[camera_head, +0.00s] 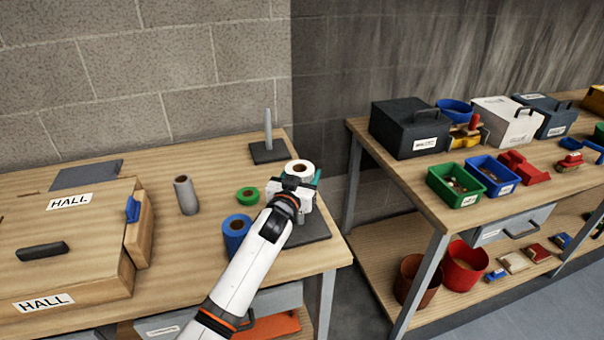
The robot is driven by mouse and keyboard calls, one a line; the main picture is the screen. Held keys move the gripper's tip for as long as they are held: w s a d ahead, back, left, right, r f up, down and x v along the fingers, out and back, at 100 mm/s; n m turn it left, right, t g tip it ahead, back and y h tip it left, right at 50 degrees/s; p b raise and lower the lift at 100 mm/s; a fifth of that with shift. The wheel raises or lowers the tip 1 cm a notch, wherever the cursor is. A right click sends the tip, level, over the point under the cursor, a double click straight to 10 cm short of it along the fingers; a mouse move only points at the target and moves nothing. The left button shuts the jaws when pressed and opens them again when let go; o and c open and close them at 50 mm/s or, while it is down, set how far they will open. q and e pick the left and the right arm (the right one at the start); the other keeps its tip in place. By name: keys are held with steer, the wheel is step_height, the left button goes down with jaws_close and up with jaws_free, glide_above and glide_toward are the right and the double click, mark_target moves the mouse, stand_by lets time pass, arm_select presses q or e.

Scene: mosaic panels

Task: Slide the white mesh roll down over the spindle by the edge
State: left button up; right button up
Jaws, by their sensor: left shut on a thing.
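The white mesh roll (300,166) is upright, its brown core hole facing up, near the right edge of the left table. My left gripper (298,184) is shut on it from the front. A dark square base (316,230) lies below and partly behind my gripper at the table's right edge. Any post on that base is hidden by the roll and gripper, so I cannot tell whether the roll is around it. Another spindle (268,130), a bare grey post on a dark base, stands at the back edge. My right gripper is out of view.
Teal patches (317,177) show beside the white roll. A green roll (247,196), a blue roll (236,230) and a grey roll (186,194) stand left of my arm. A wooden HALL case (85,225) fills the table's left. A second table (405,188) holds boxes and bins.

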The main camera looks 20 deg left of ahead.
arm_select(q)
steer(key=shift+f+b, duration=2.25)
steer(key=shift+f, duration=0.85)
steer(key=o, duration=1.3)
steer(key=shift+c, duration=0.2)
steer(key=shift+f, duration=0.1)
steer(key=shift+s, duration=0.15)
steer(key=s, duration=0.6)
steer(key=s+b, duration=0.1)
steer(key=s, duration=0.4)
steer(key=shift+s+a, duration=0.2)
steer(key=shift+s, duration=0.2)
